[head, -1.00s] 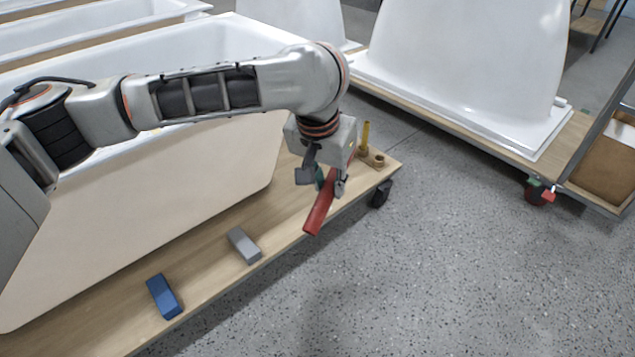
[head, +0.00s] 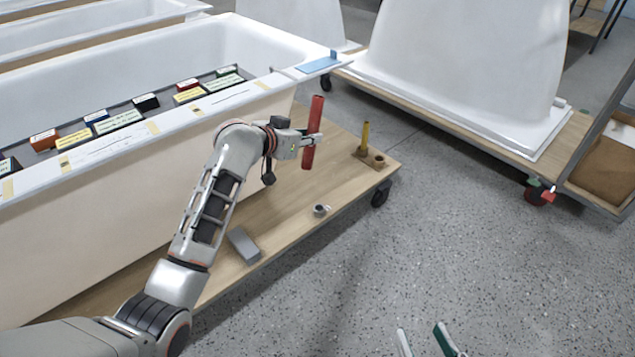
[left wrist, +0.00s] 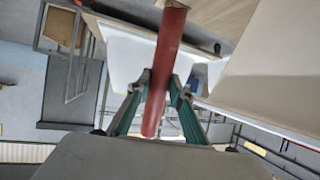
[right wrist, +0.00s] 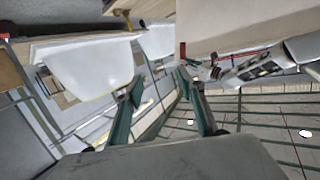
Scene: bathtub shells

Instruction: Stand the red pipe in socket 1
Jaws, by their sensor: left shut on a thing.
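The red pipe (head: 313,128) is held nearly upright in the air beside the tub's panel. My left gripper (head: 311,138) is shut around its middle. The left wrist view shows the red pipe (left wrist: 164,70) between the fingers. A wooden socket block (head: 381,165) sits on the far right corner of the wooden platform, to the right of and beyond the pipe. A yellow pipe (head: 365,137) stands in one of its sockets, and the other looks empty. No socket number is readable. My right gripper (head: 422,332) is at the bottom edge, open and empty; its fingers are apart in the right wrist view (right wrist: 155,82).
A small grey cup-like ring (head: 321,210) and a grey block (head: 243,244) lie on the platform (head: 285,215). The white bathtub (head: 255,45) with a tray of labelled boxes borders it on the left. Open floor lies right of the platform.

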